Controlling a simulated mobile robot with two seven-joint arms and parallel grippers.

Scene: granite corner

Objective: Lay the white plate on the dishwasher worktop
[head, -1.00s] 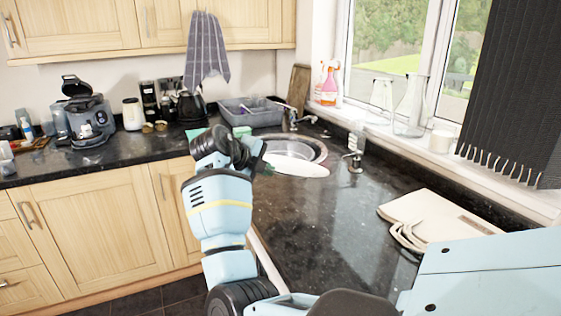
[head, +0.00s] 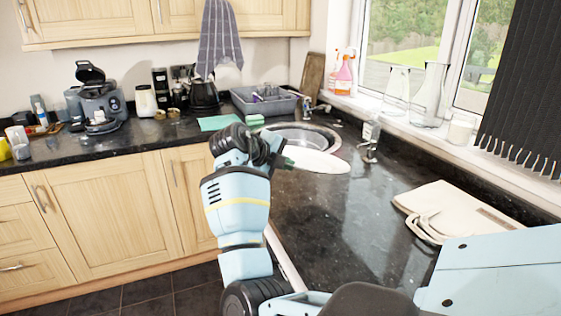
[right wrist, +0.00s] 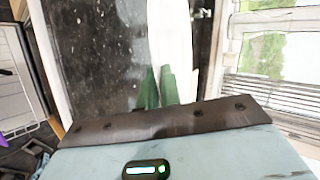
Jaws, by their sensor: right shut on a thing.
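The white plate (head: 322,161) is held nearly edge-on above the black granite worktop (head: 325,215), just in front of the round sink. My right gripper (head: 283,160) is shut on its left edge, and my forearm hides part of the hold. In the right wrist view the green fingertips (right wrist: 154,88) meet the plate (right wrist: 169,38), which looks like a tall white strip with worktop to its left. The plate looks clear of the worktop. I cannot tell which stretch of worktop covers the dishwasher. My left gripper is not in view.
The sink (head: 308,133) and tap (head: 371,140) lie behind the plate. A grey dish tub (head: 262,104) and a green cloth (head: 219,122) are at the back. A cream board (head: 450,208) lies at right.

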